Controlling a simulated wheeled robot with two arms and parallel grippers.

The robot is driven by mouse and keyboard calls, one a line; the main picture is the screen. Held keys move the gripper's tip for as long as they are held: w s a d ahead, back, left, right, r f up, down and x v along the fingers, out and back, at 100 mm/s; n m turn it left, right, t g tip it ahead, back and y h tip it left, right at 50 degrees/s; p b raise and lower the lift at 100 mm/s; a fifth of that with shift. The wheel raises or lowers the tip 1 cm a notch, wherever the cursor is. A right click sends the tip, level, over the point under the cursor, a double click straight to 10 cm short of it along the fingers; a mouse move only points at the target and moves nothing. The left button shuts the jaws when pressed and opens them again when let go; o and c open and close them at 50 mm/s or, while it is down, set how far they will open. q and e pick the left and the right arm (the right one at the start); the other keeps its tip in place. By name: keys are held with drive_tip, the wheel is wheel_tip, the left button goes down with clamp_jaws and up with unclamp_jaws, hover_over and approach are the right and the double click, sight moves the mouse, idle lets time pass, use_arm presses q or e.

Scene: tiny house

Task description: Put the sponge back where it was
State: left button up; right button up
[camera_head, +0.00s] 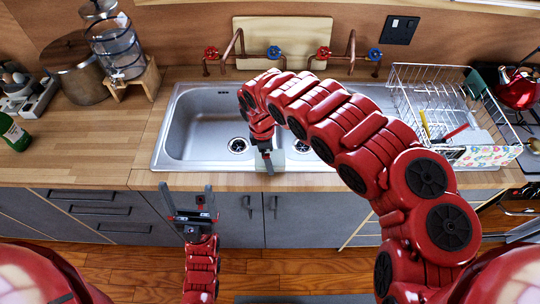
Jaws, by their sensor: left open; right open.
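I cannot make out the sponge for certain. A dark green block (474,83) at the back right of the dish rack may be it, but it is small. My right gripper (268,163) points down at the front edge of the double sink (185,140), near the divider between the basins. It is open, and I see nothing held in it; the arm hides part of the right basin. My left gripper (189,196) is open and empty, in front of the cabinet doors and short of the counter's front edge.
A wire dish rack (408,100) with utensils and a patterned cloth (487,155) stands right of the sink. Copper pipes with red and blue taps (274,52) run behind it. A glass dispenser (117,50) and green bottle (14,133) stand left. The counter left of the sink (95,150) is clear.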

drive_tip(key=shift+w+r, duration=0.1)
drive_tip(key=shift+r, duration=0.55)
wheel_tip(320, 180, up, 11)
drive_tip(key=a+b, duration=0.1)
drive_tip(key=b, duration=0.1)
drive_tip(key=shift+a+b, duration=0.35)
drive_tip(key=shift+b, duration=0.05)
drive_tip(key=shift+f, duration=0.1)
